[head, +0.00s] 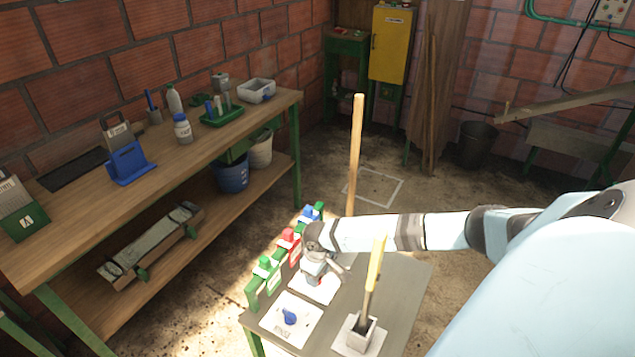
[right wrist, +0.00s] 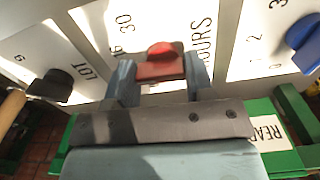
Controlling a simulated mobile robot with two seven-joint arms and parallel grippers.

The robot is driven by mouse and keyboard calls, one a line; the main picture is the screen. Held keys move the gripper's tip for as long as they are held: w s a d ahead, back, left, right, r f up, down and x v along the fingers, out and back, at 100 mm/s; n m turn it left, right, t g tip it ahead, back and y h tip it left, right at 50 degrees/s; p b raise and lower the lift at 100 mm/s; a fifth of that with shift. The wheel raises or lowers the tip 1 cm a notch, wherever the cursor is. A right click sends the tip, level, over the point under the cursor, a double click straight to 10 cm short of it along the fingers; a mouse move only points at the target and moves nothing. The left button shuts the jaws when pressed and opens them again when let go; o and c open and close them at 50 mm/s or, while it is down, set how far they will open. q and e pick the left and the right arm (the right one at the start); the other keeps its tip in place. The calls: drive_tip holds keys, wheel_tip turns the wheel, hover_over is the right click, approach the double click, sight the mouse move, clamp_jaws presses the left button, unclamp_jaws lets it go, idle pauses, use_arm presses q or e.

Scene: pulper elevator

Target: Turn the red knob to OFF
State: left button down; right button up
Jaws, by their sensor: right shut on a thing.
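The red knob (right wrist: 160,64) sits on a white plate (right wrist: 95,22) whose readable markings include 16, 30 and part of the word HOURS. My right gripper (right wrist: 162,76) has one finger on each side of the knob and is shut on it. In the head view my right gripper (head: 316,268) reaches down to the grey control table (head: 400,290) from the right and mostly covers the knob and its plate. No OFF mark is readable in either view. My left gripper is out of view.
A tall wooden pole (head: 355,150) rises beyond. A workbench (head: 170,170) runs along the left wall.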

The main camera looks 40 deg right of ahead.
drive_tip(key=n+p, duration=0.1)
drive_tip(key=n, duration=0.1)
drive_tip(key=shift+r+n, duration=0.1)
drive_tip(key=shift+n, duration=0.3)
drive_tip(key=n+p, duration=0.1)
drive_tip(key=n, duration=0.1)
drive_tip(key=shift+w+n, duration=0.1)
drive_tip(key=shift+n, duration=0.3)
drive_tip(key=n, duration=0.5)
drive_tip(key=shift+w+a+n, duration=0.1)
drive_tip(key=shift+n, duration=0.9)
drive_tip(key=o, duration=0.9)
